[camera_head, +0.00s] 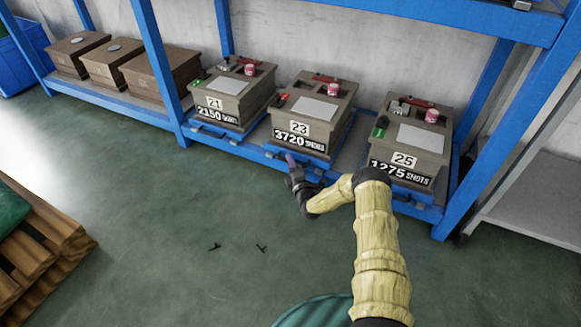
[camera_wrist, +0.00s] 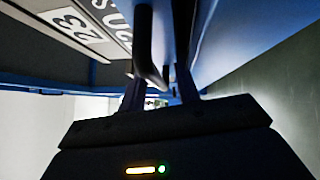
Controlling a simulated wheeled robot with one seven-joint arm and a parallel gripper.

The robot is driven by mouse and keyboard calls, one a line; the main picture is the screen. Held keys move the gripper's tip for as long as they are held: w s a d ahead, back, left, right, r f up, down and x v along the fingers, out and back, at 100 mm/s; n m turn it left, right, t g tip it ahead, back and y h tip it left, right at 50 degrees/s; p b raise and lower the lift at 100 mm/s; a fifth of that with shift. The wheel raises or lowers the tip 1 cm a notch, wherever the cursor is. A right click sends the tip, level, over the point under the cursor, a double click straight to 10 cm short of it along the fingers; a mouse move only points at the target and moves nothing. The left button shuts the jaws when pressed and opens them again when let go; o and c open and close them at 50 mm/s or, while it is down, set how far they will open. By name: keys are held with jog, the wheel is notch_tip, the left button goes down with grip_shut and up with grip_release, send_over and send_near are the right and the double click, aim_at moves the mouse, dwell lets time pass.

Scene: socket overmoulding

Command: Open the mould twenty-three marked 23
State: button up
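Mould 23 (camera_head: 319,107) is a grey-brown box in the middle of the right shelf bay. Its front label reads "23" and "3720 SHOTS"; its top has a pale plate, a red and white knob and a red part. It sits on a blue tray (camera_head: 318,165). My gripper (camera_head: 290,163) is low at the front left of this mould, by the tray edge. In the wrist view the "23" label (camera_wrist: 75,24) shows upside down at upper left. A dark curved handle bar (camera_wrist: 148,45) lies at the gap between my open fingers (camera_wrist: 162,88). Contact is unclear.
Mould 21 (camera_head: 232,95) stands to the left and mould 25 (camera_head: 411,140) to the right. Several brown boxes (camera_head: 160,72) stand further left. A blue post (camera_head: 163,70) divides the bays. A wooden pallet (camera_head: 40,250) is at lower left. The floor between is mostly clear.

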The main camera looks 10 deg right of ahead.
jog(key=shift+w, duration=0.25)
grip_shut()
